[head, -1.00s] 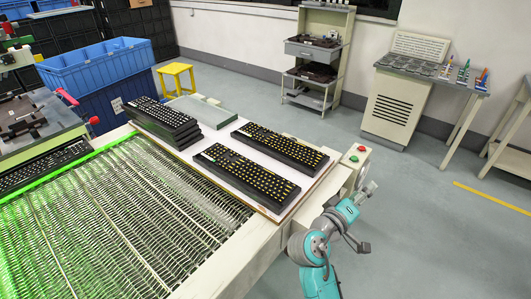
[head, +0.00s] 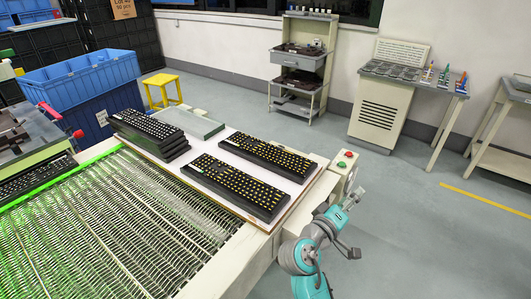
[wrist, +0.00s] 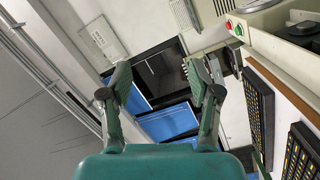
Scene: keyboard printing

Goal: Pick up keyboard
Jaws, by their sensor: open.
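Two black keyboards with yellow-marked keys lie on a white board (head: 205,193) at the end of the conveyor: a front one (head: 237,187) and a back one (head: 268,158). A stack of several black keyboards (head: 150,134) sits at the board's left end. My gripper (head: 352,198) is to the right of the board, beyond its edge and apart from the keyboards. In the wrist view my gripper (wrist: 162,88) has its fingers spread with nothing between them. Parts of two keyboards, one of them here (wrist: 259,115), show at that view's right edge.
A control box with red and green buttons (head: 343,166) stands close beside my gripper at the board's right end. The wire-mesh conveyor (head: 110,225) fills the lower left. A blue crate (head: 80,82) and yellow stool (head: 162,88) are behind. Floor at right is clear.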

